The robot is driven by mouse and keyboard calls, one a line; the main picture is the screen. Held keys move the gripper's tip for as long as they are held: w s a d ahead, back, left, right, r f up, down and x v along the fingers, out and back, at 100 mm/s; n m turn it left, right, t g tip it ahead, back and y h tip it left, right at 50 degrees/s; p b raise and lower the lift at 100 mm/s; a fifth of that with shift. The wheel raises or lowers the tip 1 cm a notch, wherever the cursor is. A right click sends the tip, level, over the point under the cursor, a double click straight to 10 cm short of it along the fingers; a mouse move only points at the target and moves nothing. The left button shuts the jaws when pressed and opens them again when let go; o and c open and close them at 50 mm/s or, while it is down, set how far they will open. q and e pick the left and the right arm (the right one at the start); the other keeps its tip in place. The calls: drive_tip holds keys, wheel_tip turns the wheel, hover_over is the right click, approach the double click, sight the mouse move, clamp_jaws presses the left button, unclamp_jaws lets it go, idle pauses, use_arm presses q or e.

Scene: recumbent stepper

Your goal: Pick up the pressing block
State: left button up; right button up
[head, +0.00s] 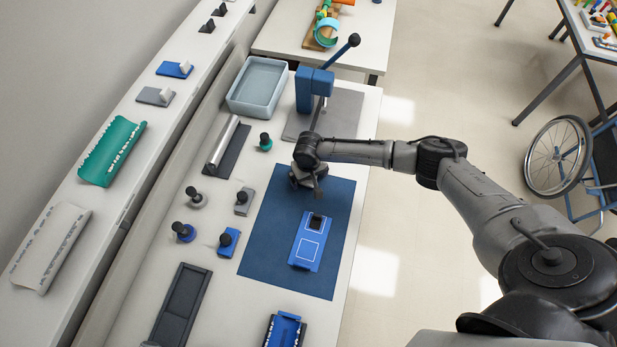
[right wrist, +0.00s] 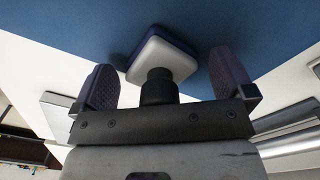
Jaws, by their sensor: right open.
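A block with a pale grey-white body, a dark underside and a dark round knob, which I take to be the pressing block (right wrist: 163,55), shows in the right wrist view. It is beside or on the blue mat (head: 268,250); its exact contact is unclear. My right gripper (head: 306,186) is over the far part of the mat in the head view and hides the block there. In the right wrist view its two ridged fingers (right wrist: 165,85) are open, one on each side of the knob, with gaps between. My left gripper is not in view.
A blue plate (head: 304,254) with a dark square lies on the mat. Several knobbed blocks, including a blue one (head: 228,241), stand left of it. A lever press (head: 305,90) and a pale blue bin (head: 258,84) are behind. A dark tray (head: 180,305) lies front left.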

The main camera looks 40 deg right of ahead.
drive_tip(key=shift+f, duration=0.1)
drive_tip(key=c, duration=1)
